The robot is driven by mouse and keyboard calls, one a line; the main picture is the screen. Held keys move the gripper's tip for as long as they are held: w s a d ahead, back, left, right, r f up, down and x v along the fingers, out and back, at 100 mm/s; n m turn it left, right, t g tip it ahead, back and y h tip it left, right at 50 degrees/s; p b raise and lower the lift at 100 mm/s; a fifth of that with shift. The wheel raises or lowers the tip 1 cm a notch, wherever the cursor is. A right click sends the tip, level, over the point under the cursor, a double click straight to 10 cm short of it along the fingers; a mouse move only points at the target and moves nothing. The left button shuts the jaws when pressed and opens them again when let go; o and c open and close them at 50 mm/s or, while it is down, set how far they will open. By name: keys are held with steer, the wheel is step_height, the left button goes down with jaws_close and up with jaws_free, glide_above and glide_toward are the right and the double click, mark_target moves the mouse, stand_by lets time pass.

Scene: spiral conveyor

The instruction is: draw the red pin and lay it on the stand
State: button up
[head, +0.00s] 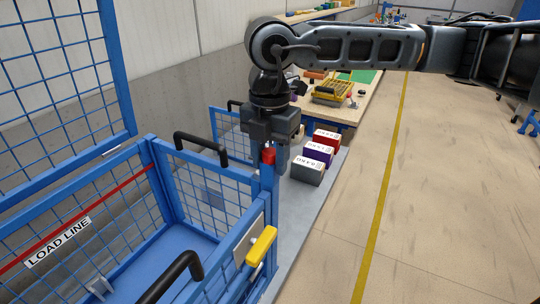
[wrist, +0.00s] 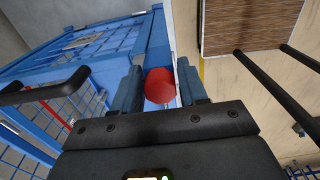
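The red pin (head: 268,156) stands upright at the top of the blue cage's corner post, its rounded head showing. My gripper (head: 270,143) is right over it, pointing down. In the wrist view the red head (wrist: 159,87) lies between my two fingers (wrist: 160,84), close to both. A thin gap seems to show at the right finger, so the fingers look open around the head. The pin's shaft is hidden. I cannot tell which surface is the stand.
The blue mesh cage (head: 230,236) has black handles and a yellow handle (head: 262,247) below the pin. Red, purple and grey boxes (head: 308,171) sit on a grey surface behind it. A workbench (head: 345,108) holds a yellow rack. The floor at right is clear.

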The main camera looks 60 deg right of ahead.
steer(key=c, duration=0.6)
steer(key=o, duration=1)
steer(key=shift+r, duration=0.1)
